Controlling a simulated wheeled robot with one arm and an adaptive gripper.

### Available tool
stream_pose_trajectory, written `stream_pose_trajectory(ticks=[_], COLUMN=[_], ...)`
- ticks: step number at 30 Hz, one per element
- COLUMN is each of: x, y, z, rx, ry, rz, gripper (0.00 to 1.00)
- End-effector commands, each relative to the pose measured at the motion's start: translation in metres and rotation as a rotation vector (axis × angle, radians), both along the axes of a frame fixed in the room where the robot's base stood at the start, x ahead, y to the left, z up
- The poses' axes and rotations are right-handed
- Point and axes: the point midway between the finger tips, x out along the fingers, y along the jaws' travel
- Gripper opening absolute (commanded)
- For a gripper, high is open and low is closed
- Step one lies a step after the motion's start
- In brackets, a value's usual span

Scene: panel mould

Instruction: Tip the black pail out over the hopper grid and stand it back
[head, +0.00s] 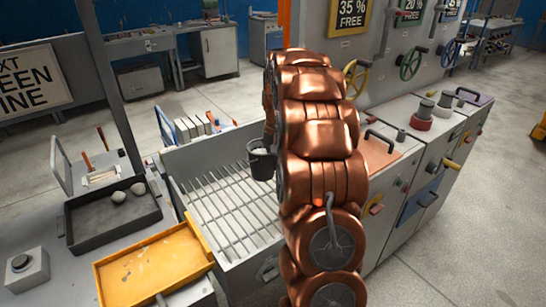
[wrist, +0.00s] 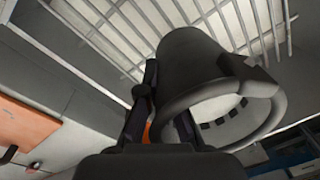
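The black pail (head: 262,160) hangs above the right part of the hopper grid (head: 225,210) and looks roughly upright, with something pale at its mouth. In the wrist view the pail (wrist: 192,65) fills the middle, its rim towards the camera and pale material showing inside. My gripper (wrist: 165,105) has its fingers at the pail's near side and appears shut on it; the exact contact is partly hidden. The grid's bars (wrist: 130,30) show beyond the pail, apart from it. In the head view my copper arm hides the gripper.
A yellow tray (head: 150,268) and a dark tray (head: 85,235) with pale round lumps stand left of the hopper. A control console (head: 425,150) with levers and handles stands to the right, close to my arm. A grey button box (head: 27,268) is at far left.

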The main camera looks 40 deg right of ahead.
Motion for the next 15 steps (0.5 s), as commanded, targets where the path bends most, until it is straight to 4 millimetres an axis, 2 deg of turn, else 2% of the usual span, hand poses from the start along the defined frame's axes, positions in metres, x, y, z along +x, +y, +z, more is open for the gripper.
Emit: stream_pose_trajectory(ticks=[15], x=[0.0006], y=[0.0004], z=[-0.0053], rx=[0.025], ry=[-0.014], rz=[0.000], gripper=[0.00])
